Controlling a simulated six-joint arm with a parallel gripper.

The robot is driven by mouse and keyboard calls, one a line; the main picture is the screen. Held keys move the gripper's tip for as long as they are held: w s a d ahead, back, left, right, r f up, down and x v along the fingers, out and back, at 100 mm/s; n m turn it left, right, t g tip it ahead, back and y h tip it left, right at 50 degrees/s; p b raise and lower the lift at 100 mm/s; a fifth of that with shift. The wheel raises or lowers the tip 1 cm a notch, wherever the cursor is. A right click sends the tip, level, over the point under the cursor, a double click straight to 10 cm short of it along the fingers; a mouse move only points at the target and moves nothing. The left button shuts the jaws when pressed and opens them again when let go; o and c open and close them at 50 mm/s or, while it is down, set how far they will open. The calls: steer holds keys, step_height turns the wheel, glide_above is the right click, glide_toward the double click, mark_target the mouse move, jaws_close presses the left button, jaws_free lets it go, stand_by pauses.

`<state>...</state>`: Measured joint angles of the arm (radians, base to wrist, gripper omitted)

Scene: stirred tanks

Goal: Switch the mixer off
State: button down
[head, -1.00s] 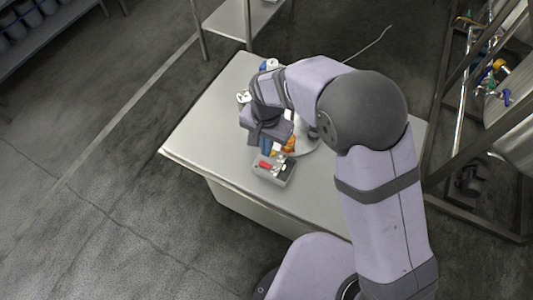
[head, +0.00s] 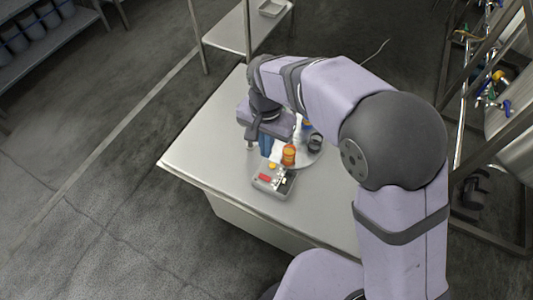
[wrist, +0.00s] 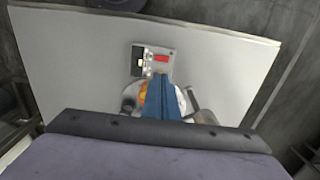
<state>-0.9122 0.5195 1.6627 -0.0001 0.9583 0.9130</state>
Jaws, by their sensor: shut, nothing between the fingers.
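A small grey control box (head: 261,185) sits on the table, with a red switch (head: 265,177), a yellow-orange button and a dark panel on top. In the wrist view the box (wrist: 152,75) shows its red switch (wrist: 162,58) beside the dark panel. My gripper (head: 266,152), with blue fingers, is shut and empty, pointing down just behind the box. Its fingers (wrist: 160,80) overlap the box's near edge in the wrist view; I cannot tell whether they touch. The mixer itself is not clearly identifiable.
An orange bottle (head: 289,155) stands close beside my fingers, by a pale round base (head: 312,158) with a dark ring-like part (head: 315,143). The table (head: 210,165) is clear at its left and front. A pipe rack (head: 480,100) stands right of the table.

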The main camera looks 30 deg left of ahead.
mark_target(268, 178)
steer(key=b, duration=0.2)
steer(key=shift+d+f+b, duration=0.15)
steer(key=shift+f+b, duration=0.05)
steer(key=shift+b, duration=0.1)
steer(key=shift+d+r, duration=0.1)
steer(key=shift+r, duration=0.15)
steer(key=shift+f, duration=0.1)
step_height(268, 178, down, 14)
steer(key=shift+r+p, duration=0.1)
steer(key=shift+p, duration=0.95)
